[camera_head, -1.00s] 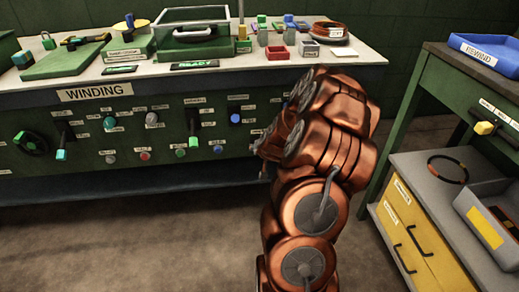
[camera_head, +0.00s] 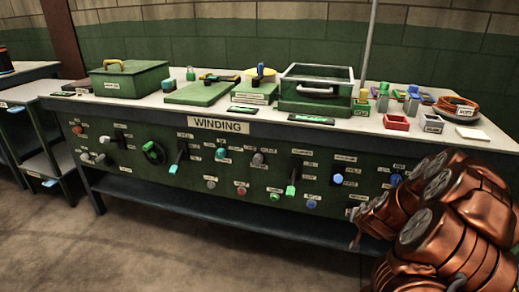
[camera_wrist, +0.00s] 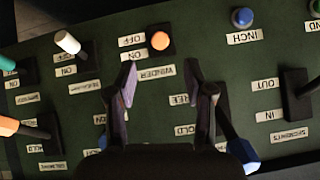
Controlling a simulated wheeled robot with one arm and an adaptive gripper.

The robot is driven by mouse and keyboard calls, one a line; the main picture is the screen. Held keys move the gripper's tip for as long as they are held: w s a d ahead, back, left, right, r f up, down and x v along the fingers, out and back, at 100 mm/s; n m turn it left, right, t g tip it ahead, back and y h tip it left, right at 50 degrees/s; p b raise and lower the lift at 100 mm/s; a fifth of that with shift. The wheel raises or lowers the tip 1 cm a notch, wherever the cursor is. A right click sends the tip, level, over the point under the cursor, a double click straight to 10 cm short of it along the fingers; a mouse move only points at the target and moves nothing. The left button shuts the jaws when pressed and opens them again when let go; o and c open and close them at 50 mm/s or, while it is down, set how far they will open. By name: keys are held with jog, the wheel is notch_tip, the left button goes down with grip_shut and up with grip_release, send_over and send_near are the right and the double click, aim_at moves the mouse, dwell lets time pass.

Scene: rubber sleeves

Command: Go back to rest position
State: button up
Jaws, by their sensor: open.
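My copper-coloured arm (camera_head: 455,225) fills the lower right of the head view, in front of the right end of the winding bench (camera_head: 222,125). My gripper (camera_wrist: 162,82) shows in the wrist view with its two dark fingers apart and nothing between them. It faces the green control panel (camera_wrist: 205,60), which appears upside down there. An orange button (camera_wrist: 160,40) lies just beyond the fingertips, beside WINDER and ON/OFF labels. A blue knob (camera_wrist: 243,153) is partly hidden near the right finger. In the head view the gripper is hard to make out against the panel.
On the bench top stand a green lidded box (camera_head: 130,79), a green open-topped container (camera_head: 316,92), a red tray (camera_head: 397,122) and a cable coil (camera_head: 457,109). Another table (camera_head: 28,92) stands at left. Floor (camera_head: 180,245) before the bench is clear.

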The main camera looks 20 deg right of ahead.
jog(key=s+a+r+n+g+y+p, duration=0.25)
jog(key=a+r+p, duration=0.35)
jog(key=a+r, duration=0.6)
jog(key=s+a+r+n+g+y+p, duration=0.15)
jog(key=a+r+n+y+p, duration=0.45)
jog(key=a, duration=1)
jog(key=s+a+r+g+h+p, duration=0.1)
jog(key=s+a+r+g+p, duration=0.1)
jog(key=s+r, duration=0.5)
jog(key=s+a+r+g+h+p, duration=0.1)
jog(key=s+a+r+p, duration=0.4)
jog(key=s, duration=0.6)
jog(key=s+a+r+g+h+p, duration=0.1)
jog(key=s+a+r+g+p, duration=0.2)
jog(key=s+r+p, duration=0.4)
notch_tip(320, 180, up, 4)
jog(key=s+a, duration=0.1)
jog(key=s, duration=0.2)
jog(key=shift+f, duration=0.2)
jog(key=shift+a+n, duration=0.1)
jog(key=shift+n, duration=0.15)
